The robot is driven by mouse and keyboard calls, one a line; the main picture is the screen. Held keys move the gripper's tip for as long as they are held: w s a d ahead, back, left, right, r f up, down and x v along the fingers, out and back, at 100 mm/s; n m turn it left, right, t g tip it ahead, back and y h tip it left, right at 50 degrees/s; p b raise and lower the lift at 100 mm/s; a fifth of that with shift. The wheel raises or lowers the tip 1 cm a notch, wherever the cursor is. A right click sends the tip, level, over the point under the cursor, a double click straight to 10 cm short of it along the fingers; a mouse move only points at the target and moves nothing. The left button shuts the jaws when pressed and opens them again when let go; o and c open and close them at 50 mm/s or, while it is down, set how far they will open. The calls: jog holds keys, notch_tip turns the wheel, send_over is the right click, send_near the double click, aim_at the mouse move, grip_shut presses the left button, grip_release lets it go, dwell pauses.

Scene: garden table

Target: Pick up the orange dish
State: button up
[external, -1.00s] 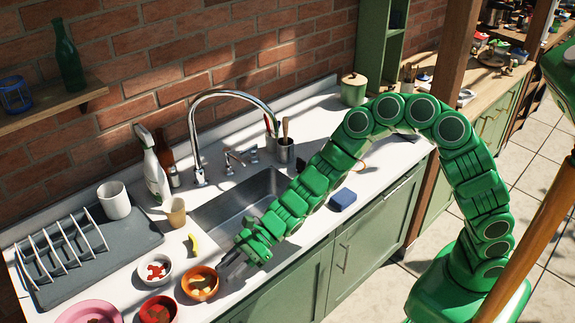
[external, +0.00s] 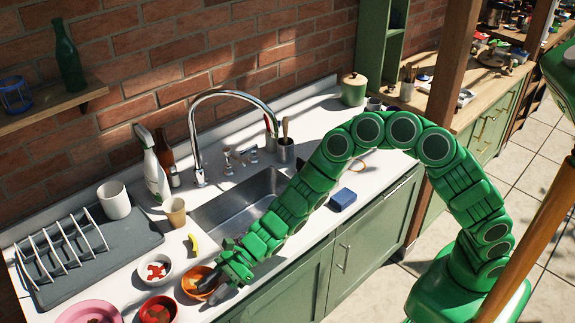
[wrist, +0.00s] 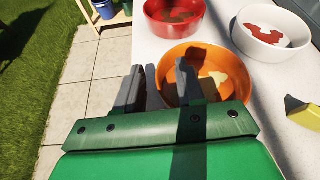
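The orange dish (external: 188,284) is a round bowl with some pale food scraps inside, standing on the white counter near its front edge. It also shows in the wrist view (wrist: 228,66), ahead of my gripper. My gripper (wrist: 159,65) is open, its two grey fingers apart with nothing held. In the wrist view one finger overlaps the dish's inside and the other lies outside its left rim. In the external view my gripper (external: 211,290) is at the dish's right side and hides part of it. Contact with the rim cannot be told.
A red bowl (external: 159,309) and a white bowl with red scraps (external: 154,270) stand close by the dish. A yellow item (external: 194,243) and a tan cup (external: 174,211) are behind. The sink (external: 235,209) and faucet lie to the right; a pink plate (external: 88,309) is left.

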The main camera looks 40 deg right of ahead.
grip_shut()
jog(key=shift+r, duration=0.1)
dwell(0.3)
